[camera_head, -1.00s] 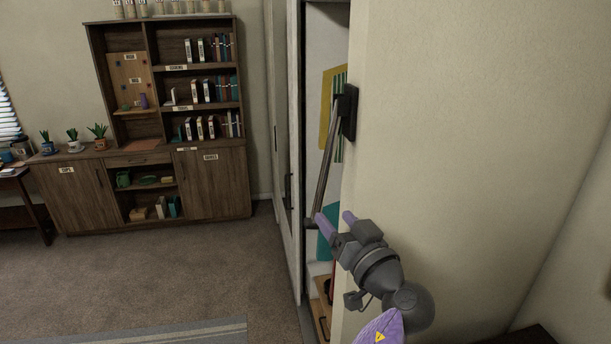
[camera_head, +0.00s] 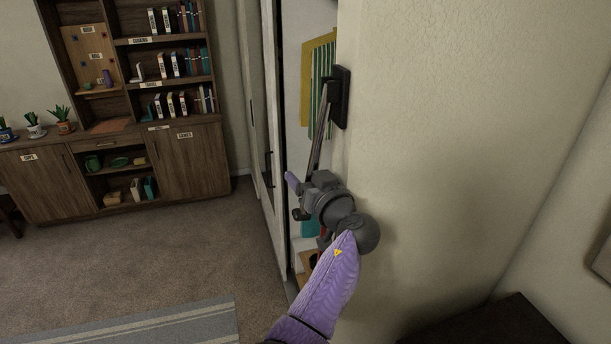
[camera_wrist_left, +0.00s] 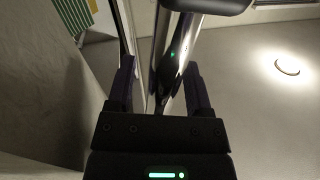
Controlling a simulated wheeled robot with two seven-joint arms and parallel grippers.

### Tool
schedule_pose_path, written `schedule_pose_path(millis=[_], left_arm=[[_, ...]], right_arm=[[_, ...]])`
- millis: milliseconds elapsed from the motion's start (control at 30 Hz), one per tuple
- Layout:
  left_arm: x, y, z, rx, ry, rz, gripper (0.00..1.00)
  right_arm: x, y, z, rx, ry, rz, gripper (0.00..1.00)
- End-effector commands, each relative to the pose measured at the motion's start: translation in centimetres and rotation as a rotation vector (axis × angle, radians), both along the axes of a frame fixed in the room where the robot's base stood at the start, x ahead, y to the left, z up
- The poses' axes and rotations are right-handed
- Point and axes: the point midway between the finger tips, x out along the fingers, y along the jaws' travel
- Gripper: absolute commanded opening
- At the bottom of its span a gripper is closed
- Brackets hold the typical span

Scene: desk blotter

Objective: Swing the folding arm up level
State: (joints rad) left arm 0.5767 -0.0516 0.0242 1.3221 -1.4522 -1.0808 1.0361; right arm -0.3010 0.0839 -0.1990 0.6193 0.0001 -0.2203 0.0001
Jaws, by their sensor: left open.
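The folding arm (camera_head: 318,138) is a grey metal bar hanging steeply down from a dark bracket (camera_head: 341,97) on the pale wall's edge. My left gripper (camera_head: 306,176) is at the bar's lower end, which it hides in the head view. One purple finger shows to the left of the bar; the other is hidden. In the left wrist view the gripper (camera_wrist_left: 160,85) is open, and the shiny bar (camera_wrist_left: 176,50) runs between its two dark fingers. I cannot tell whether they touch it. My right gripper is not in view.
The pale wall (camera_head: 450,130) stands close to the right of my left arm. A recess with a striped hanging and a white door (camera_head: 272,150) lies behind the bar.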

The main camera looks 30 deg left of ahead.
Motion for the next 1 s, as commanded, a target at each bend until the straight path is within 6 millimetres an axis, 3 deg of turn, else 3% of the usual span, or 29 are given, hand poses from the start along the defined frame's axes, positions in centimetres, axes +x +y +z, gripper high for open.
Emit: schedule_pose_path(millis=[67,400,1000], left_arm=[[-0.01,-0.02,-0.02,0.0,0.0,0.0,0.66],[-0.02,-0.06,-0.02,0.0,0.001,0.0,0.0],[-0.03,-0.07,-0.01,0.0,0.001,0.0,0.0]], right_arm=[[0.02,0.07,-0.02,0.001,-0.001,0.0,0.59],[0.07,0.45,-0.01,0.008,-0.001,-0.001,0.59],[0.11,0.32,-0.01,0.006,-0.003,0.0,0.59]])
